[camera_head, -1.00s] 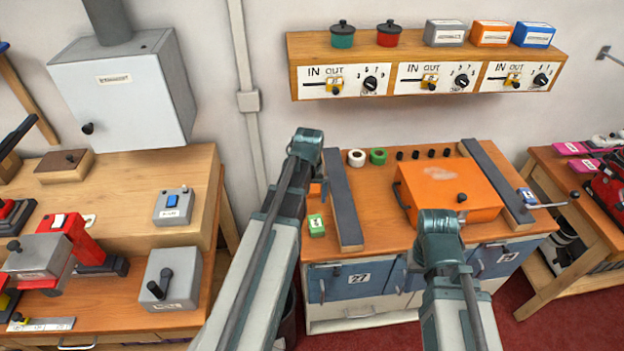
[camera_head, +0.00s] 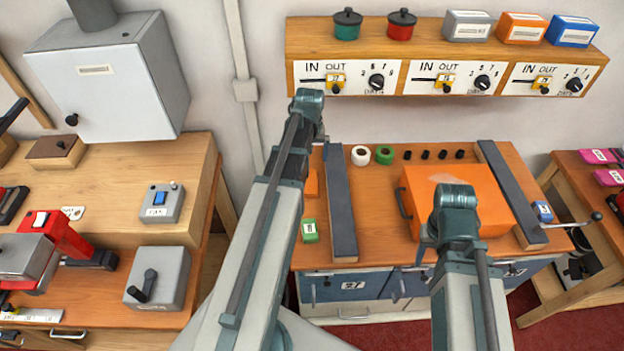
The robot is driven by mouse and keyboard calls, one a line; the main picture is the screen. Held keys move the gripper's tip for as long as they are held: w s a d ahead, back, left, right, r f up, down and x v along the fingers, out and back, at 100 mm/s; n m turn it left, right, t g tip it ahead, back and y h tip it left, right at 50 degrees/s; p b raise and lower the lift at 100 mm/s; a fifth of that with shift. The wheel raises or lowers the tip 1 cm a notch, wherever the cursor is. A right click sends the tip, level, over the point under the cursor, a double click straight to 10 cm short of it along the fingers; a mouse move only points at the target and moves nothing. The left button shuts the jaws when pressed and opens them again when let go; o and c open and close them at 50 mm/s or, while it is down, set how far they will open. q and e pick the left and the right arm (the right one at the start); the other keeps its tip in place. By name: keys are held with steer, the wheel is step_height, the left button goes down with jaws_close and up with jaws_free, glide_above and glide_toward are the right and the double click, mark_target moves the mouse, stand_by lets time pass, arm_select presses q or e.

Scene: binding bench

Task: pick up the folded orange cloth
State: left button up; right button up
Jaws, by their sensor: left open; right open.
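A small orange piece (camera_head: 312,184) shows beside my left arm on the middle bench, left of a dark strip. My arm hides part of it, and I cannot tell whether it is the folded cloth. A large orange block-like thing (camera_head: 485,205) with a dark handle on its left side lies between two dark strips; it looks like a box rather than a cloth. My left arm reaches up in front of the bench's left end. My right arm stands in front of the large orange thing and hides part of it. No fingers of either gripper show.
Two dark strips (camera_head: 341,205) (camera_head: 511,194) lie on the middle bench (camera_head: 380,250). A green block (camera_head: 310,231) and white and green rolls (camera_head: 361,155) (camera_head: 385,154) are near the left strip. A wall shelf (camera_head: 400,40) hangs above. Side benches stand left and right.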

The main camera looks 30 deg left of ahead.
arm_select(q)
steer(key=b, duration=0.9)
glide_above(309, 181)
steer(key=f, duration=0.8)
steer(key=shift+s+d+f, duration=0.25)
steer(key=shift+d+f, duration=0.05)
steer(key=f+b, duration=0.4)
steer(key=f, duration=0.1)
steer(key=shift+w+a+f+b, duration=0.2)
steer(key=shift+a+b, duration=0.1)
steer(key=shift+b, duration=0.1)
steer(key=shift+r, duration=0.15)
steer(key=shift+c, duration=0.2)
steer(key=c, duration=1.1)
steer(key=shift+r, duration=0.1)
